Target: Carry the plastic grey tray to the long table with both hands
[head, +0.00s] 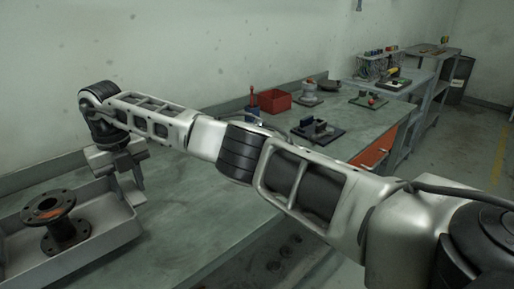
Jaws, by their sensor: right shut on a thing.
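The grey tray (108,236) is at the lower left on a green-grey bench top, its left part cut off by the picture's edge. My right arm reaches across the view from the lower right. My right gripper (131,188) points down at the tray's far right corner and is shut on its wall; the exact contact is partly hidden by the fingers. My left gripper is out of view.
The long bench top (215,222) is bare right of the tray. Farther along it are a red bin (274,102), a dark fixture (318,130) and other small parts. More benches with equipment stand beyond. Floor (462,150) is clear at the right.

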